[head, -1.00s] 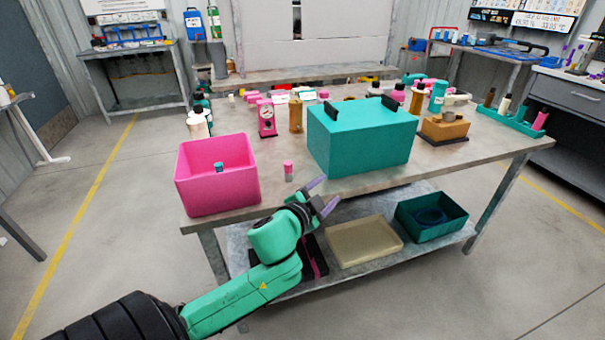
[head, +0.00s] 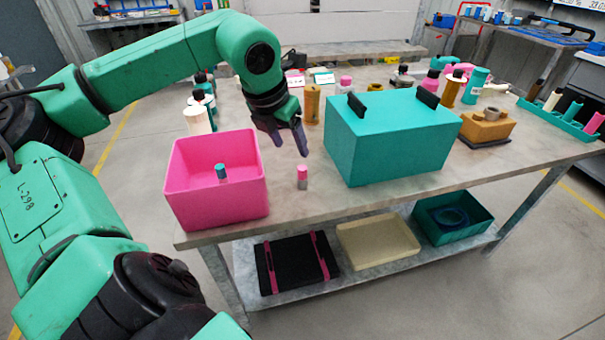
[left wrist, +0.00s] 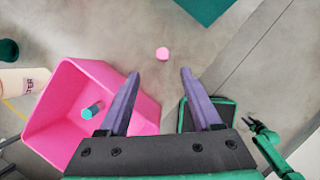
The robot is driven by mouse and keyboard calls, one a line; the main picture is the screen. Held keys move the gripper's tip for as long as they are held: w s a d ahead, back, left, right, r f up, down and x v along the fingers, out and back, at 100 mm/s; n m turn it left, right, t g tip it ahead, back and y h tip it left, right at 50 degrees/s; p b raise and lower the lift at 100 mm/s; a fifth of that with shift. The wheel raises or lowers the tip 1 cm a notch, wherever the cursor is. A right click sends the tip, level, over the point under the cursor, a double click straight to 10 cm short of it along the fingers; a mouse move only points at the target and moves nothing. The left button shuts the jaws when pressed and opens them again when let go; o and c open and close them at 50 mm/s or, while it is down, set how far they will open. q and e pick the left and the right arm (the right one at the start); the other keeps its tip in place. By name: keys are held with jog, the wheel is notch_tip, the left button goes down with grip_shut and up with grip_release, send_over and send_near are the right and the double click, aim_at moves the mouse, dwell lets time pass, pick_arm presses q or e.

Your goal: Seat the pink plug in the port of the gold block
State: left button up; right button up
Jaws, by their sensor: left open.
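The pink plug (head: 302,176) is a small upright cylinder, pink on top and greyish below, on the table between the pink bin and the teal box. Its round pink top also shows in the left wrist view (left wrist: 162,53). The gold block (head: 487,127) sits at the right of the table on a dark base, with a greyish round part on top; its port cannot be made out. My left gripper (head: 291,150) is open and empty, purple fingers pointing down, above and behind the plug. In the wrist view the plug lies just beyond the gap between the fingertips (left wrist: 160,74).
The pink bin (head: 214,203) stands left of the plug and holds a teal-topped piece. The large teal box (head: 390,145) with black handles stands between plug and gold block. Several bottles and fittings crowd the table's back. Trays lie on the lower shelf.

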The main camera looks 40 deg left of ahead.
aim_at(302, 168)
pick_arm(q)
jog(key=p+x, duration=0.1)
jog(key=x, duration=0.4)
jog(key=shift+w+a+f, duration=0.1)
jog(key=shift+f, duration=0.15)
jog(key=shift+w+f+p, duration=0.2)
jog(key=shift+f+p, duration=0.15)
jog(key=shift+f, duration=0.25)
jog(key=x, duration=0.3)
jog(key=shift+w+d+f, duration=0.1)
jog(key=shift+d+f, duration=0.1)
jog(key=shift+f, duration=0.05)
jog(key=shift+w+f, duration=0.25)
grip_shut()
